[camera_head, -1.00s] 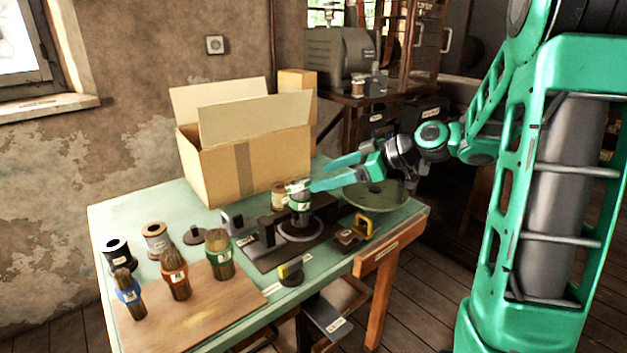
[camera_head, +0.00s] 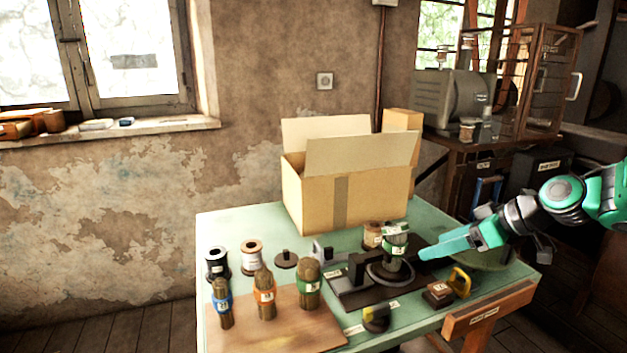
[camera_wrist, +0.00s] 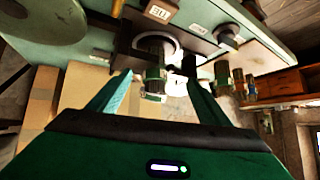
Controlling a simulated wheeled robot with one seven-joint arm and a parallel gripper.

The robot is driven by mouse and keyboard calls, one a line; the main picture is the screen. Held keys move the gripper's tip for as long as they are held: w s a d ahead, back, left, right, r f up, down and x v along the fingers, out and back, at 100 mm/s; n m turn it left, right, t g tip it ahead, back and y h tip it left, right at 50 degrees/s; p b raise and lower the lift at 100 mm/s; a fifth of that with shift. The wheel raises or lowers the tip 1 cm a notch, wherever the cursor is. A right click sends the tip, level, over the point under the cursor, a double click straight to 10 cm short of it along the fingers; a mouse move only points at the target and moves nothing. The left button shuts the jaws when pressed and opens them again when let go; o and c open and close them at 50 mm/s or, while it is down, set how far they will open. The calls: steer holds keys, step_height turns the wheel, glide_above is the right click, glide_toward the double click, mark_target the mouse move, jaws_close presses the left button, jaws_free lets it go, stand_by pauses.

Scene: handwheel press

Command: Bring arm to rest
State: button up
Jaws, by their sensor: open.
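My gripper (camera_head: 449,246) is at the right side of the green table, its teal fingers pointing left towards the handwheel press (camera_head: 394,262). I cannot tell the exact gap between fingertips and press. Nothing is held. The rest of my arm reaches in from the right edge of the head view.
A cabinet with a grey machine (camera_head: 450,100) stands behind. Open space lies left of the table.

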steer(key=s+d+f+m+g+h, duration=0.1)
steer(key=s+d+m+g+h, duration=0.1)
steer(key=s, duration=0.8)
steer(key=s+d+f+m+g+h, duration=0.2)
steer(key=s+d+m, duration=0.2)
steer(key=s+m, duration=0.3)
steer(key=s+d+f+m+g+h, duration=0.1)
steer(key=s+m, duration=0.4)
steer(key=s, duration=0.7)
steer(key=shift+s+d+f+g+h, duration=0.35)
steer(key=shift+d+g+h, duration=0.45)
steer(key=shift+d+g, duration=0.3)
steer(key=shift+w, duration=0.1)
steer(key=shift+w+f, duration=0.3)
steer(key=shift+w, duration=0.3)
steer(key=shift+c, duration=0.3)
